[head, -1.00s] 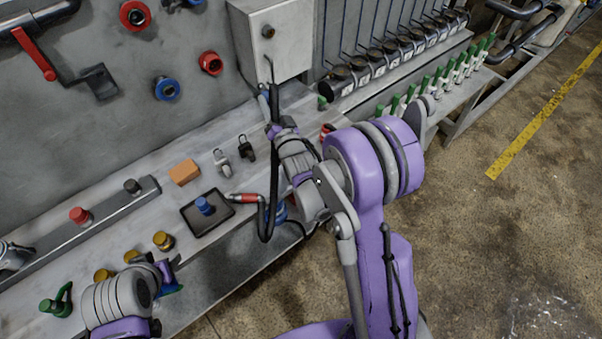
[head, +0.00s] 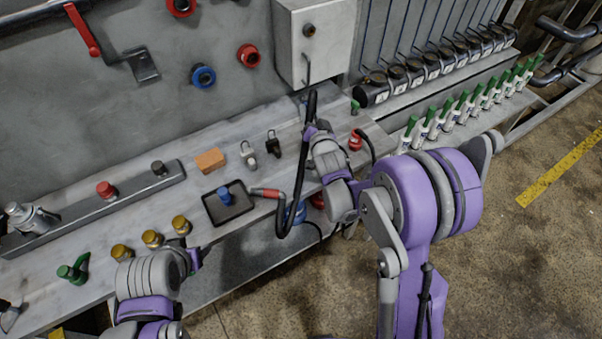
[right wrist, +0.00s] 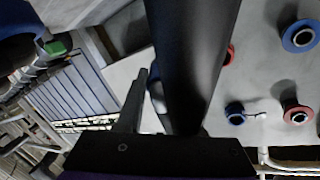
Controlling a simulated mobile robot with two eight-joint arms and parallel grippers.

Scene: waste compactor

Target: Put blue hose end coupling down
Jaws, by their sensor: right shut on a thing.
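My right gripper (head: 312,128) is above the bench, right of the small black clamp, and is shut on a black hose (head: 285,200). In the right wrist view the thick dark hose (right wrist: 190,60) stands between the fingers and fills the middle. No blue coupling shows clearly at the held end, which the gripper partly hides. A blue fitting (head: 226,193) stands upright in a black tray (head: 236,212). My left gripper (head: 194,260) is low left by the bench edge; its jaws are unclear.
An orange block (head: 210,160), a grey clamp (head: 247,155) and a black clamp (head: 273,144) stand behind the tray. Several brass fittings (head: 152,239) line the front. A grey wall box (head: 318,45) rises behind my right gripper. Green-topped bottles (head: 462,105) stand at right.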

